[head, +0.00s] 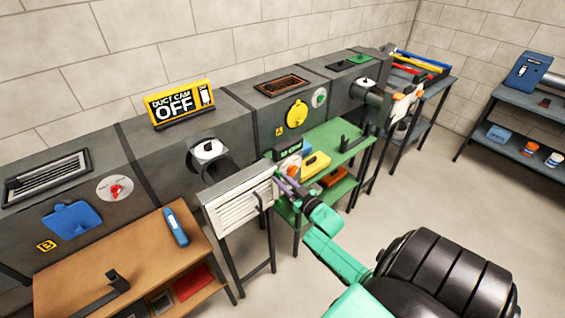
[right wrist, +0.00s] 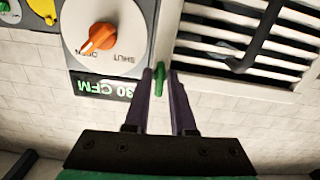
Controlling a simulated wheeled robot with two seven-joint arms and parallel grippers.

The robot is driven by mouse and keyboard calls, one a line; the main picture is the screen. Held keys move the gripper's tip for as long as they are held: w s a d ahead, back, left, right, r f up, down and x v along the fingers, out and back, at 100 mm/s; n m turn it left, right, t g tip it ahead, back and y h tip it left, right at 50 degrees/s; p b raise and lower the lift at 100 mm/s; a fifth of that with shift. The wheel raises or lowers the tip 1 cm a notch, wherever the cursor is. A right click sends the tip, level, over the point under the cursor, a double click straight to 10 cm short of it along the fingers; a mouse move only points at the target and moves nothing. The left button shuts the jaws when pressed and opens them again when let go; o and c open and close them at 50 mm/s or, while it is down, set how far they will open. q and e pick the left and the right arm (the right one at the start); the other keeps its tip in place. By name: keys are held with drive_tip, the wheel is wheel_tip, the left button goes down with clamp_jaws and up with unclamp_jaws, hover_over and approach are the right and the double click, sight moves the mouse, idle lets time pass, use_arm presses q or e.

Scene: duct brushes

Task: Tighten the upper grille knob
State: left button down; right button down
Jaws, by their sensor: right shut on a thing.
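The white louvred grille (head: 240,205) stands on a dark frame in front of the duct in the head view. Its slats (right wrist: 245,45) also show at the right in the right wrist view, where the picture is upside down. A small green knob (right wrist: 158,67) sits at the grille's side edge, near the end that is its top. My right gripper (right wrist: 160,76) is shut on this green knob, one purple finger on each side. In the head view the right gripper (head: 283,182) is at the grille's right edge, and the knob is hidden there. My left gripper is not in view.
An orange dial (right wrist: 98,38) on a white disc with a green CFM display (right wrist: 103,88) is close beside the knob. A dark handle (right wrist: 258,35) crosses the grille. A green bench (head: 335,140) and a wooden bench (head: 130,240) flank the grille.

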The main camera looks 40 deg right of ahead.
idle(0.4)
drive_tip(key=c, duration=0.9)
unclamp_jaws()
drive_tip(key=shift+s, duration=0.1)
drive_tip(key=s+b, duration=0.1)
drive_tip(key=s, duration=1.3)
drive_tip(key=shift+s+a+b, duration=0.15)
drive_tip(key=shift+b, duration=0.2)
